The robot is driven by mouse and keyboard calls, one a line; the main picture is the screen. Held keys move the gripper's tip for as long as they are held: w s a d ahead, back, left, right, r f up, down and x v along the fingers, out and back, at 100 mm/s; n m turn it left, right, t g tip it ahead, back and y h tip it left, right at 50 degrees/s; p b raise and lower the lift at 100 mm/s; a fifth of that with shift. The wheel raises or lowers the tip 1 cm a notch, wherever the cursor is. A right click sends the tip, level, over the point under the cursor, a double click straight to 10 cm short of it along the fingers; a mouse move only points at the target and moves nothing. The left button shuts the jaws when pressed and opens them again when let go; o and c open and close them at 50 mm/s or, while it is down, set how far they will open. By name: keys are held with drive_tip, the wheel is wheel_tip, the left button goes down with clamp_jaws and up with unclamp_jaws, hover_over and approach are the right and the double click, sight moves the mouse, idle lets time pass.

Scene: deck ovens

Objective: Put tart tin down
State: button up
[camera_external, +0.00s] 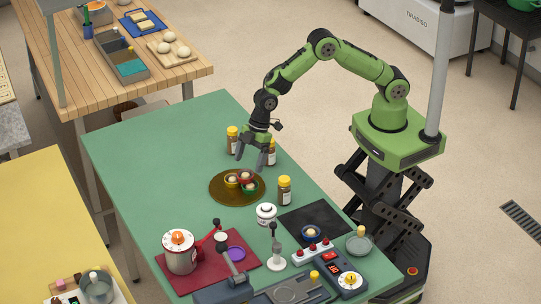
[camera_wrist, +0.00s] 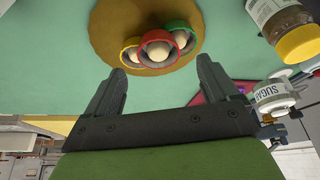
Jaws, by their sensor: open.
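Three small tart tins with pale balls of filling sit close together on a round brown board (camera_external: 222,197): a yellow tin (camera_external: 231,183), a red tin (camera_external: 246,174) and a green tin (camera_external: 250,189). The wrist view shows the same red tin (camera_wrist: 156,36), yellow tin (camera_wrist: 126,56) and green tin (camera_wrist: 184,30). A blue tart tin (camera_external: 311,233) sits on a black mat (camera_external: 300,218). My gripper (camera_external: 252,160) is open and empty, above the far side of the board. In the wrist view its fingers (camera_wrist: 163,70) are apart, with the tins beyond their tips.
Several yellow-capped jars (camera_external: 284,190) stand right of and behind the board. The green table's (camera_external: 150,150) left side is clear.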

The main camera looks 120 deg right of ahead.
sight(247, 170)
drive_tip(key=x, duration=0.4)
drive_tip(key=shift+d+f, duration=0.1)
drive_tip(key=shift+f, duration=0.1)
drive_tip(key=shift+c, duration=0.8)
drive_tip(key=c, duration=1.1)
drive_tip(key=shift+o, duration=0.2)
wheel_tip(247, 170, up, 9)
drive_tip(key=s+d+f+m+h+b, duration=0.15)
drive_tip(key=s+d+m+b, duration=0.35)
drive_tip(key=b, duration=0.9)
drive_tip(key=shift+n, duration=0.6)
drive_tip(key=b+x, duration=0.1)
drive_tip(key=x, duration=0.2)
drive_tip(key=s+b+x, duration=0.1)
drive_tip(key=x, duration=0.2)
drive_tip(key=s+b+x, duration=0.1)
drive_tip(key=x, duration=0.3)
drive_tip(key=shift+d+f, duration=0.3)
drive_tip(key=shift+d, duration=0.1)
drive_tip(key=shift+r, duration=0.15)
